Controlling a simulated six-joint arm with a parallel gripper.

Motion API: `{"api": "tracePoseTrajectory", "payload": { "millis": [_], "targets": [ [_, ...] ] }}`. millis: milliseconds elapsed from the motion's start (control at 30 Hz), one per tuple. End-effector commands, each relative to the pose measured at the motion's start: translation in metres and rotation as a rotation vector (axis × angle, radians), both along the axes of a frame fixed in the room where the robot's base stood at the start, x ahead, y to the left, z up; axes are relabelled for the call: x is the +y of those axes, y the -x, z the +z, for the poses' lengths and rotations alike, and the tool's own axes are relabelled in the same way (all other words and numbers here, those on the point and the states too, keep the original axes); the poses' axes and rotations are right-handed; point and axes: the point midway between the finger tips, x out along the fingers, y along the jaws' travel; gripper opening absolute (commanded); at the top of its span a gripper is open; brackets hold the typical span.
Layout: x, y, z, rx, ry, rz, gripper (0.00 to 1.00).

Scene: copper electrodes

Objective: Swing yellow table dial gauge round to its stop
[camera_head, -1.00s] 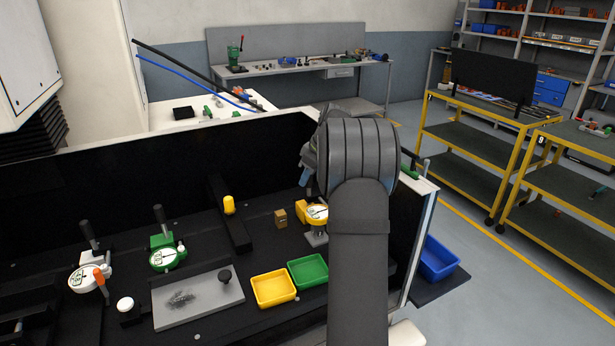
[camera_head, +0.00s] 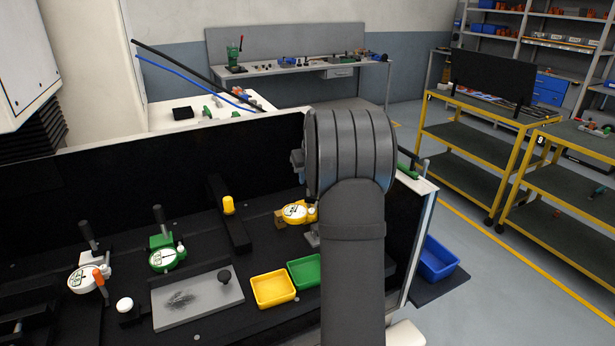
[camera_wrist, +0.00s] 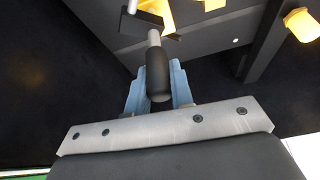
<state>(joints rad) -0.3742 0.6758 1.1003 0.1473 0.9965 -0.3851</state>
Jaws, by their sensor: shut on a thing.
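The yellow dial gauge (camera_head: 295,213) with a white face stands on the black table left of my arm in the head view. Its yellow body also shows at the top edge of the wrist view (camera_wrist: 160,12). A black handle (camera_wrist: 157,72) on a pale rod runs from beside the yellow part down between my blue fingers. My gripper (camera_wrist: 158,88) is shut on this handle. In the head view, my arm hides most of the gripper and the handle. A small brown block (camera_head: 279,217) sits just left of the gauge and is partly covered by it; I cannot tell whether they touch.
A black bar with a yellow knob (camera_head: 228,204) stands to the left. Yellow (camera_head: 273,289) and green (camera_head: 304,271) trays lie in front. A green gauge (camera_head: 164,257) and a white gauge (camera_head: 86,278) stand further left. Dark walls enclose the table's back and right.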

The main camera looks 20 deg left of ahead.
Motion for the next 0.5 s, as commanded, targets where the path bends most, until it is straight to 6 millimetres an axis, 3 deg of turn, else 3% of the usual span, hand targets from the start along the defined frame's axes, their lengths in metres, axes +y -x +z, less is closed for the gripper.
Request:
{"api": "tracePoseTrajectory", "payload": {
  "millis": [500],
  "targets": [
    [-0.0013, -0.0015, 0.0016, -0.004, 0.000, -0.482, 0.00]
  ]
}}
